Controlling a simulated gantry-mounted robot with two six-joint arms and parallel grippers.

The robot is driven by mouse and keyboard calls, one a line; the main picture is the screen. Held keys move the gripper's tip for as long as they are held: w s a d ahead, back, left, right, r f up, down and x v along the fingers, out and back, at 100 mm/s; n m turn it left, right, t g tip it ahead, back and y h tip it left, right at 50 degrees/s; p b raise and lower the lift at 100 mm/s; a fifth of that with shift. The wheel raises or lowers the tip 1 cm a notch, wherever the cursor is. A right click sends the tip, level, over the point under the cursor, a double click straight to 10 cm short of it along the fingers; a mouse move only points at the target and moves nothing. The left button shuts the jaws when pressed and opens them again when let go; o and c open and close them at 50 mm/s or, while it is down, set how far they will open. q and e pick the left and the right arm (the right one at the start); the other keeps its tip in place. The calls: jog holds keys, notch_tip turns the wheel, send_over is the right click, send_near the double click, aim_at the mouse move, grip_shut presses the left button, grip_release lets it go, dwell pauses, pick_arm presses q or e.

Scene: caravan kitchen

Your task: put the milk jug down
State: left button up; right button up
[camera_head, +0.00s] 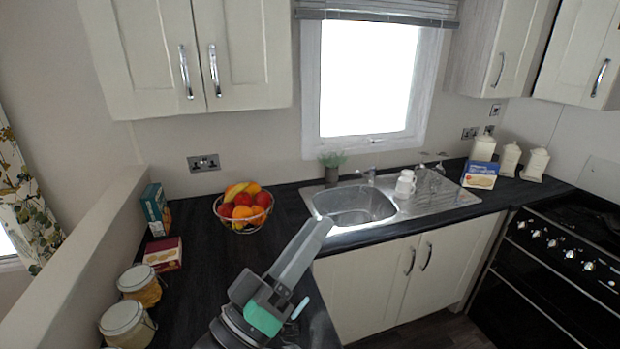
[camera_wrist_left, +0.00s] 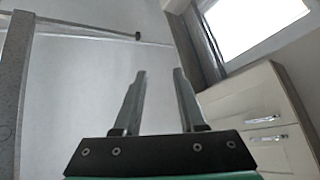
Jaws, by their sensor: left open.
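A small white jug (camera_head: 405,183), which looks like the milk jug, stands upright on the steel drainer just right of the sink bowl. My left gripper (camera_head: 318,226) reaches over the worktop in front of the sink, apart from the jug and to its lower left. In the left wrist view its two fingers (camera_wrist_left: 160,78) are spread with nothing between them, so it is open and empty. The jug does not show in the left wrist view. My right gripper is not in view.
A wire fruit bowl (camera_head: 243,209) stands left of the sink (camera_head: 355,204). Boxes (camera_head: 163,254) and lidded jars (camera_head: 127,320) line the left worktop. Upturned glasses (camera_head: 440,163), a blue-and-white box (camera_head: 480,175) and white canisters (camera_head: 536,163) stand right of the jug. Dark worktop (camera_head: 205,235) between is clear.

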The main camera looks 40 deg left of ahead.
pick_arm(q)
jog(key=s+d+r+m+t, duration=0.1)
jog(key=s+r+m, duration=0.1)
jog(key=r, duration=0.4)
jog(key=s+d+r+m+t+h, duration=0.1)
jog(key=s+d+r+m, duration=0.1)
jog(key=r+m, duration=0.2)
jog(key=s+d+r+m+t+h, duration=0.1)
jog(key=s+d+r+m, duration=0.1)
jog(key=r, duration=0.5)
jog(key=shift+d+r+m+t, duration=0.25)
jog(key=shift+r+m+t, duration=0.15)
jog(key=shift+m, duration=0.1)
notch_tip(320, 180, up, 4)
jog(key=p, duration=0.4)
jog(key=shift+f, duration=0.1)
